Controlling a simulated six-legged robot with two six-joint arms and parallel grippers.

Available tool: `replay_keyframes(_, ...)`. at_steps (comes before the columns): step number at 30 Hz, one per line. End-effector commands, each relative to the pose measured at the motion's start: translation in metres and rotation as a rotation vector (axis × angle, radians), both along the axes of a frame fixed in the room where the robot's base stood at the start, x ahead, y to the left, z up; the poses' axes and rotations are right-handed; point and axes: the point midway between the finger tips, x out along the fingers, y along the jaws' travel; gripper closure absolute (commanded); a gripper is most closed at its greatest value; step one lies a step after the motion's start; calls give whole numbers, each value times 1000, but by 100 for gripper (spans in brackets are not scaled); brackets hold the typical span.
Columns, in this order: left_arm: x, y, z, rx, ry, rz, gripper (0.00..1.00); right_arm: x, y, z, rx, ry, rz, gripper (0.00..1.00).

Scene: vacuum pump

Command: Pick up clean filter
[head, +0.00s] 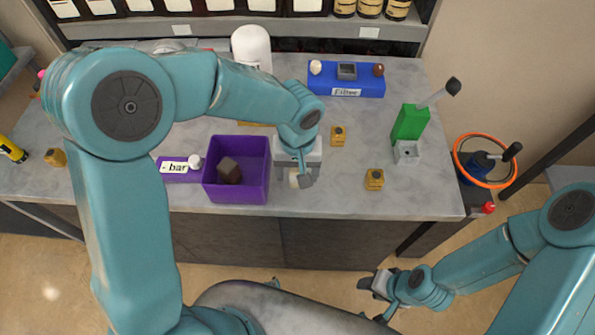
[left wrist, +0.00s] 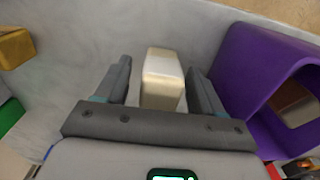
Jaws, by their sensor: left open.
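The clean filter, a cream-white block (left wrist: 163,80), stands on the grey table between the fingers of my left gripper (left wrist: 162,85) in the left wrist view. The fingers are open, with a gap on each side of the block. In the head view my left gripper (head: 300,181) is low over the table, just right of the purple bin (head: 236,197), and largely hides the block. My right gripper (head: 377,298) is in front of the table, away from the objects; its finger gap is unclear.
The purple bin holds a dark brown block (head: 229,171). A blue panel (head: 345,88) labelled "Filter" lies at the back. Small yellow blocks (head: 375,180) stand to the right. A green device with a lever (head: 410,122) stands near the right edge. An orange-rimmed bin (head: 461,152) is beyond it.

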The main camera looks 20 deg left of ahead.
Motion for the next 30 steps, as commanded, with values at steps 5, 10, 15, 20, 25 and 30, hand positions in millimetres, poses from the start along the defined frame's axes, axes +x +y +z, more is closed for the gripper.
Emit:
replay_keyframes(5,0,0,0,0,0,0,48,0,0,0,0,0,0,57)
replay_keyframes(10,0,0,0,0,0,-1,89,0,0,0,0,0,0,57)
replay_keyframes(15,0,0,1,0,0,-1,89,0,0,0,0,0,0,57)
replay_keyframes(20,0,0,5,0,-1,-1,89,0,0,0,0,0,0,57)
replay_keyframes(25,1,-1,27,-1,-4,0,89,0,0,1,0,0,0,57)
replay_keyframes(30,1,-1,72,-1,-8,0,89,0,0,2,0,0,0,57)
